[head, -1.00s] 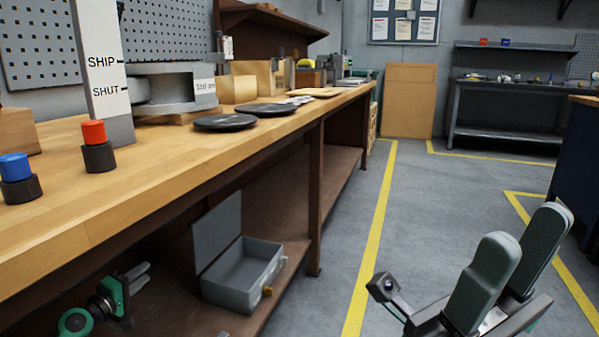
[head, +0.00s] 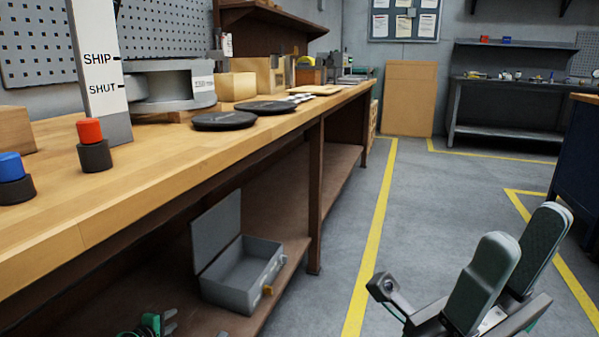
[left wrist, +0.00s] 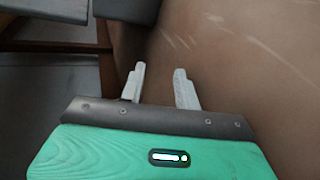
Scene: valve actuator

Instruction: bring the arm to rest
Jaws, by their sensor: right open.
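My left gripper (head: 163,322) shows at the bottom edge of the head view, low beside the bench and left of the grey open box. Most of my left arm is out of the frame. In the left wrist view its two pale fingers (left wrist: 160,84) stand apart with nothing between them, over a brown surface. My right gripper (head: 520,228) is at the lower right of the head view, above the grey floor. Its two thick grey-green fingers are apart and hold nothing.
The wooden bench (head: 160,165) runs along the left, bearing a red-capped piece (head: 93,146), a blue-capped piece (head: 13,178) and black discs (head: 225,121). An open grey metal box (head: 240,277) sits on the lower shelf. The floor (head: 440,205) right of the bench is clear.

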